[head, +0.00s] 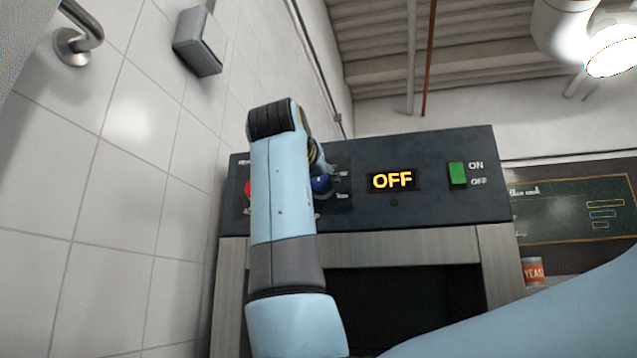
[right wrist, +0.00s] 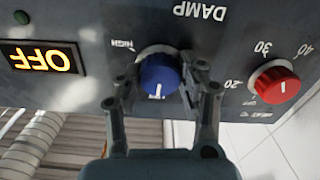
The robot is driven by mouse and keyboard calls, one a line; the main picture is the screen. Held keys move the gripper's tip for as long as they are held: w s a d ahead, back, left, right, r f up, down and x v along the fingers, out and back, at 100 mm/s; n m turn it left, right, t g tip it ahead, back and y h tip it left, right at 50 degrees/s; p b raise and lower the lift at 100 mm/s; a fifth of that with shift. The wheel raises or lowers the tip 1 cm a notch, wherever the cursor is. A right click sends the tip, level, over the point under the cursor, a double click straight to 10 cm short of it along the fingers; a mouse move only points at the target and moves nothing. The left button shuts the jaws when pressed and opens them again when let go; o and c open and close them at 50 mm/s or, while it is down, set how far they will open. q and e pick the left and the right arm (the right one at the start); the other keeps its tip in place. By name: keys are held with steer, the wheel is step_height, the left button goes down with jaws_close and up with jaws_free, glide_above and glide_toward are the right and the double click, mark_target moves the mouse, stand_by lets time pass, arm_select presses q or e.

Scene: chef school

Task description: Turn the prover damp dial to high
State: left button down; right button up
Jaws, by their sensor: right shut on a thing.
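The prover's damp dial is a blue knob (right wrist: 159,76) under the upside-down word DAMP in the right wrist view, with a HIGH label at its upper left. A white mark on the knob's face points toward the bottom of that picture. My right gripper (right wrist: 163,80) is shut on the blue knob, one finger on each side. In the head view the blue knob (head: 321,185) shows just right of my right arm, which hides most of the gripper. My left gripper is not in view.
The prover panel (head: 425,205) has an OFF display (head: 392,180) and a green ON/OFF switch (head: 458,174). A red dial (right wrist: 277,84) with numbers sits close beside the blue one. A tiled wall (head: 120,200) stands close on the left.

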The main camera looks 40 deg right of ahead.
steer(key=shift+m, duration=1)
steer(key=m, duration=0.2)
steer(key=shift+m, duration=0.4)
steer(key=m+b, duration=0.1)
steer(key=m, duration=0.5)
steer(key=shift+f, duration=0.1)
steer(key=m+b, duration=0.1)
steer(key=m, duration=0.5)
steer(key=shift+m+b, duration=0.3)
steer(key=shift+b, duration=0.05)
steer(key=m+b, duration=0.1)
steer(key=m, duration=0.4)
steer(key=shift+m, duration=0.3)
steer(key=shift+f, duration=0.1)
steer(key=o, duration=0.9)
steer(key=shift+a, duration=0.1)
steer(key=shift+c, duration=0.2)
steer(key=o, duration=0.3)
